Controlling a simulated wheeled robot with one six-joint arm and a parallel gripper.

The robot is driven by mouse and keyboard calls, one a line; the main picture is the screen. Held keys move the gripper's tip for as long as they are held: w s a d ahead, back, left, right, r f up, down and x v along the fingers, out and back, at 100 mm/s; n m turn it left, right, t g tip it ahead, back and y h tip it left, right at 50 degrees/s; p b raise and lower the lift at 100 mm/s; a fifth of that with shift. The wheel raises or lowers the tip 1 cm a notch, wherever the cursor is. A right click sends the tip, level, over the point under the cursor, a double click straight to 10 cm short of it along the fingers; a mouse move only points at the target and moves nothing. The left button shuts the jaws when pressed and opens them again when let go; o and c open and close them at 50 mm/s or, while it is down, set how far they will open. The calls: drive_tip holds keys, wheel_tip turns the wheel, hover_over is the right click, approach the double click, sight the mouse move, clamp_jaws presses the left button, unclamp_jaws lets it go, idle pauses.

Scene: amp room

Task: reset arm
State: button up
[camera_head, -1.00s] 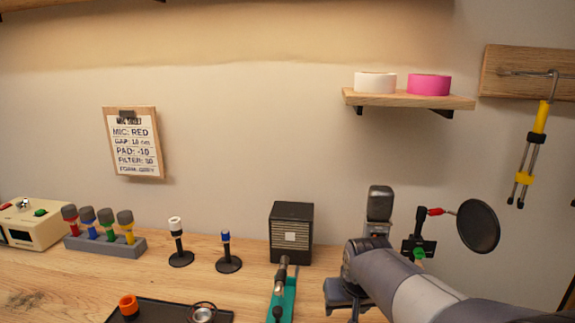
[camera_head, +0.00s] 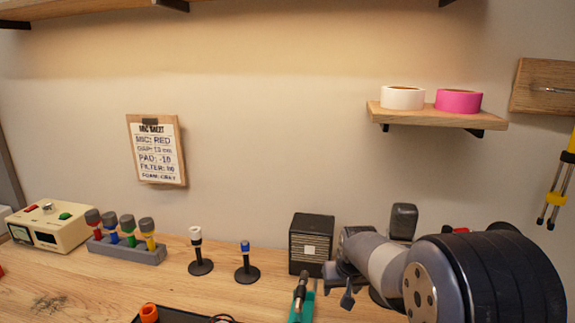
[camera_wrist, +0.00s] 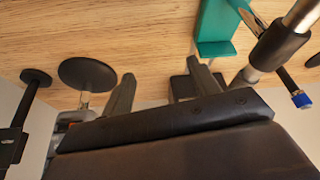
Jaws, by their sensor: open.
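My gripper (camera_wrist: 150,95) shows in the wrist view with its two dark fingers spread apart and nothing between them. In the head view my arm reaches in from the lower right, over the right part of the bench, with the gripper end (camera_head: 345,284) low in front of the black box (camera_head: 311,244). The teal stand (camera_head: 302,308) with a dark-handled tool is just left of the gripper there; the stand also shows at the top of the wrist view (camera_wrist: 214,28). My arm hides much of the grey microphone (camera_head: 403,221).
Small stands with a white top (camera_head: 197,250) and a blue top (camera_head: 246,262) stand on the bench. A rack (camera_head: 127,248) of several coloured microphones, a cream device (camera_head: 58,227) and a dark tray (camera_head: 180,316) are left. A shelf (camera_head: 437,115) holds tape rolls.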

drive_tip(key=shift+w+d+p, duration=0.25)
drive_tip(key=shift+w, duration=0.95)
drive_tip(key=shift+w+d+p, duration=0.2)
drive_tip(key=shift+w+p, duration=0.05)
drive_tip(key=shift+w, duration=0.9)
